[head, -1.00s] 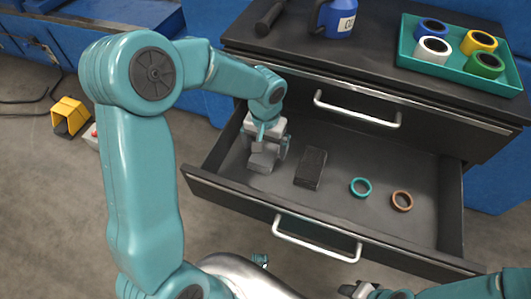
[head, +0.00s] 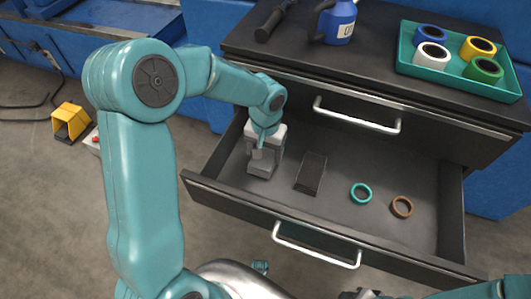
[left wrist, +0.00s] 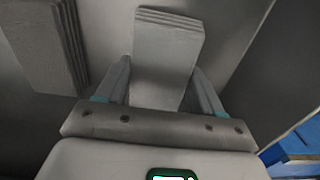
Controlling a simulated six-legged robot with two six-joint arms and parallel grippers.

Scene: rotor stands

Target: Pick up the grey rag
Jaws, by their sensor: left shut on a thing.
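The grey rag (head: 261,172) is a folded light grey pad at the left end of the open drawer. My left gripper (head: 263,162) reaches down into the drawer and is shut on it. In the left wrist view the rag (left wrist: 166,55) stands between the two fingers (left wrist: 160,88), its folded layers showing at the far edge. Whether it touches the drawer floor, I cannot tell. My right gripper (head: 365,294) shows only as a dark sliver at the bottom edge; its jaws cannot be made out.
On the cabinet top are a blue jug (head: 337,22), a dark tool (head: 270,27) and a green tray (head: 405,62) of tape rolls.

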